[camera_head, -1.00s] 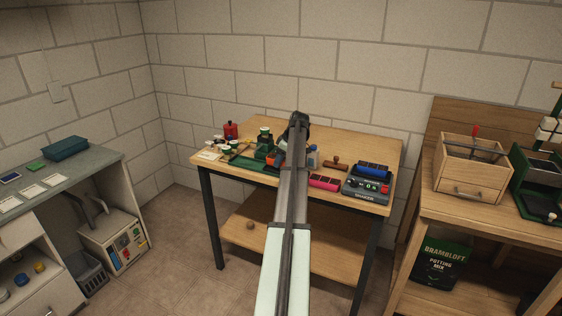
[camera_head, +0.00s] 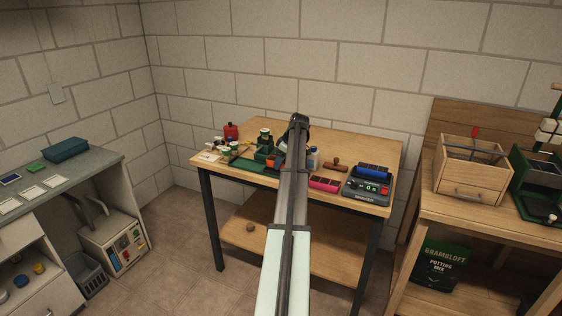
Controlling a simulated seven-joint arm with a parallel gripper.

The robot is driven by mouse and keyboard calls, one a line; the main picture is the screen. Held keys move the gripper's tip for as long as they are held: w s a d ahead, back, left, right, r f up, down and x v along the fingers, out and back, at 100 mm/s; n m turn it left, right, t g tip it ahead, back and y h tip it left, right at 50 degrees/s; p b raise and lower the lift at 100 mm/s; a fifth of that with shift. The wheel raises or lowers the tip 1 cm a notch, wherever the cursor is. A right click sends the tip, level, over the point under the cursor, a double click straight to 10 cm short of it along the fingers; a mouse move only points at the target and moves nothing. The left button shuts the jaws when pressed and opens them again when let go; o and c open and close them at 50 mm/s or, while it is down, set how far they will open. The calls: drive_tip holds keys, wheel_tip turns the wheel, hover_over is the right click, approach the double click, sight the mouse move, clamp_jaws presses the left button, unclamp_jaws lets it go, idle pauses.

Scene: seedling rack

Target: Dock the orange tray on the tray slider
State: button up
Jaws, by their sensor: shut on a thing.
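My gripper (camera_head: 299,122) is at the far end of my arm, over the middle of the work table; my own arm hides its fingertips. It is shut. A small part of the orange tray (camera_head: 281,161) shows just left of my arm, at the gripper; the rest is hidden. I cannot tell whether it touches what is below. A low dark green base (camera_head: 249,164) lies left of it, perhaps part of the tray slider, which I cannot make out clearly.
Green-lidded jars (camera_head: 265,137) and a red container (camera_head: 231,131) stand left of the gripper. The table's back right is clear.

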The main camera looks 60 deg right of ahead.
drive_tip(key=shift+f, duration=0.65)
drive_tip(key=o, duration=0.8)
drive_tip(key=shift+o, duration=0.2)
drive_tip(key=shift+v, duration=5.5)
